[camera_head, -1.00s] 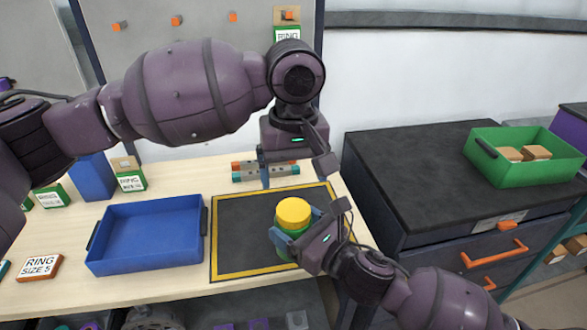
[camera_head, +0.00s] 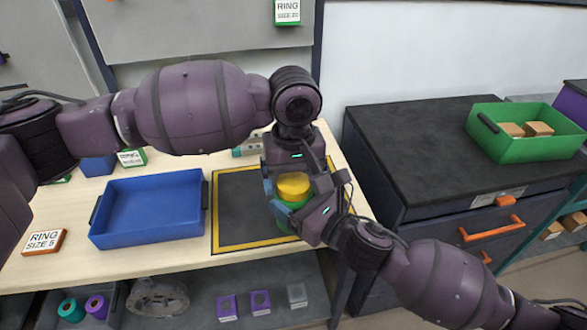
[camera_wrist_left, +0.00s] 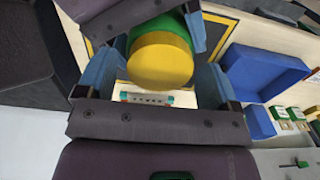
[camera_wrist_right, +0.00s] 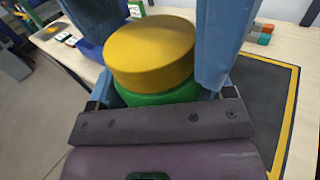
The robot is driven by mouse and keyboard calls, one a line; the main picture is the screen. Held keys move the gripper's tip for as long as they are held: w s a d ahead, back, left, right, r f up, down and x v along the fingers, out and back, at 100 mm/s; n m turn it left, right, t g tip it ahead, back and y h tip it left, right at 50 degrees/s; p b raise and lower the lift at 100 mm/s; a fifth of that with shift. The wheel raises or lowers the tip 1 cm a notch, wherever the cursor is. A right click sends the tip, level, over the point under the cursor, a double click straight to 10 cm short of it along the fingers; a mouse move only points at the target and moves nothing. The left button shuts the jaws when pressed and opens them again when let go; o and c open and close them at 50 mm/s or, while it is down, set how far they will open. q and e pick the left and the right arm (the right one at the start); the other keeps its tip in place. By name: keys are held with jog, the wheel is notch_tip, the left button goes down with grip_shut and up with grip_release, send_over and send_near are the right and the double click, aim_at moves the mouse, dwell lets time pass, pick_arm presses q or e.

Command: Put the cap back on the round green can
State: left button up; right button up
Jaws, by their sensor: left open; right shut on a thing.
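The round green can (camera_head: 284,217) stands on the dark mat, with the yellow cap (camera_head: 293,186) on its top. The cap also shows in the left wrist view (camera_wrist_left: 160,62) and in the right wrist view (camera_wrist_right: 150,52), where green (camera_wrist_right: 160,93) shows below it. Whether it is fully seated, I cannot tell. My right gripper (camera_head: 297,207) is shut on the can from the right. My left gripper (camera_head: 292,178) is open, pointing down from above, with its blue fingers on either side of the cap. Whether they touch it is unclear.
An empty blue tray (camera_head: 150,243) stands left of the yellow-edged mat (camera_head: 232,246). A "RING SIZE 5" box (camera_head: 45,242) lies at the far left. A green bin (camera_head: 560,150) with brown blocks stands on the dark cabinet (camera_head: 400,165) to the right.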

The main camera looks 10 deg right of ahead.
pick_arm(q)
jog(key=shift+c, duration=0.5)
jog(key=c, duration=0.8)
jog(key=m, duration=0.4)
jog(key=shift+m, duration=0.3)
jog(key=shift+c, duration=0.3)
jog(key=m, duration=1.1)
jog(key=shift+m, duration=0.3)
jog(key=o, duration=1)
